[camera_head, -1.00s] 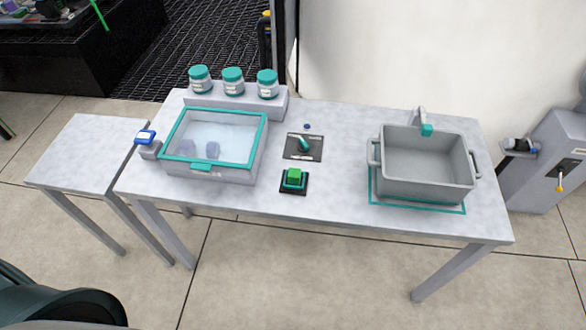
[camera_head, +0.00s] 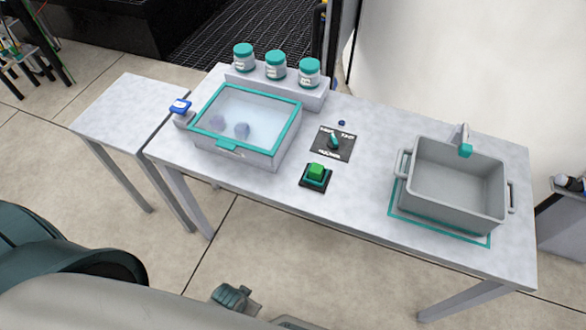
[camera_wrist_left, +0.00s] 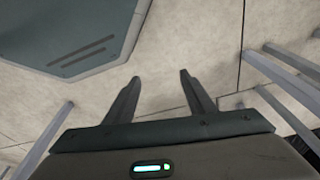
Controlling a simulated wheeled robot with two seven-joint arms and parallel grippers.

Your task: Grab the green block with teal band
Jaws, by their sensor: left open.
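The green block with teal band (camera_head: 316,170) sits on a small black square base on the table, near its front edge, in the head view. The band shows around its lower part. My left gripper (camera_wrist_left: 159,76) is open and empty in the left wrist view, with bare floor beyond its fingers. It is away from the block, which does not show in that view. My right gripper is not in view.
A side table (camera_head: 120,115) stands left. The tabletop around the block is mostly clear.

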